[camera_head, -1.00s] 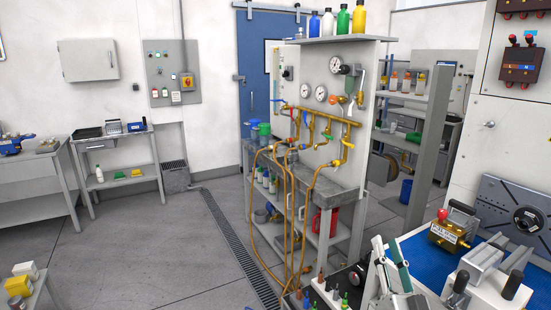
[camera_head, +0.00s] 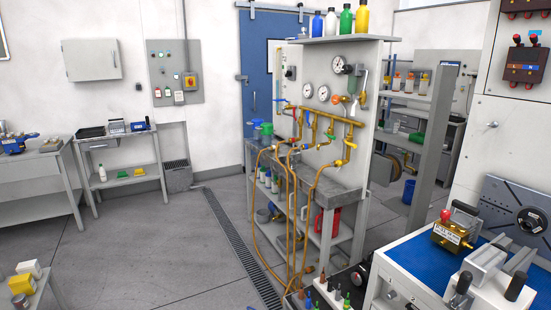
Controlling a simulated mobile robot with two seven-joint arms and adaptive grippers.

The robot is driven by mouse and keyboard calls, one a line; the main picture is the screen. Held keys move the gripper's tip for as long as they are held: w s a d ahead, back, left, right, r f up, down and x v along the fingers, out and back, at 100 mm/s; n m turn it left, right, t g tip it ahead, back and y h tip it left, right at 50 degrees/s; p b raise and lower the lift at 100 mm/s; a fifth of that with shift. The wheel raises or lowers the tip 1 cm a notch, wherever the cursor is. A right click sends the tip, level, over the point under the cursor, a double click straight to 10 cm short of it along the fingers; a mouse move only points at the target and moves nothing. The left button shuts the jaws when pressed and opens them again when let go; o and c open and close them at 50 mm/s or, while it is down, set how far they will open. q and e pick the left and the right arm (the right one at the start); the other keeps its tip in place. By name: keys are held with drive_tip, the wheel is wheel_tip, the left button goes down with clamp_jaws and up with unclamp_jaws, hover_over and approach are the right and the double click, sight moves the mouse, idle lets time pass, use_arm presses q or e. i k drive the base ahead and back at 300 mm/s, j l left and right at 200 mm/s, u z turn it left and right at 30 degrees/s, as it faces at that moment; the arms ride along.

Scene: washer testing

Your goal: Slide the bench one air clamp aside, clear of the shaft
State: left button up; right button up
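On the bench with a blue mat (camera_head: 408,257) at the lower right, a brass block (camera_head: 452,236) with a red knob and a white label stands near the back edge. A grey metal fixture (camera_head: 490,275) with black-knobbed levers stands in front of it, cut off by the picture's lower edge. I cannot tell for sure which of these is the air clamp, and I cannot make out the shaft. A dark plate with a round hub (camera_head: 530,219) stands upright behind them. Neither of my grippers shows clearly.
A panel with brass pipes (camera_head: 330,118), gauges and hoses stands left of the bench. A grey post (camera_head: 434,150) rises behind the bench. A small tray with several coloured bottles (camera_head: 328,292) sits at the bottom middle. Open floor (camera_head: 150,245) lies to the left.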

sight(490, 288)
drive_tip(key=z, duration=1.4)
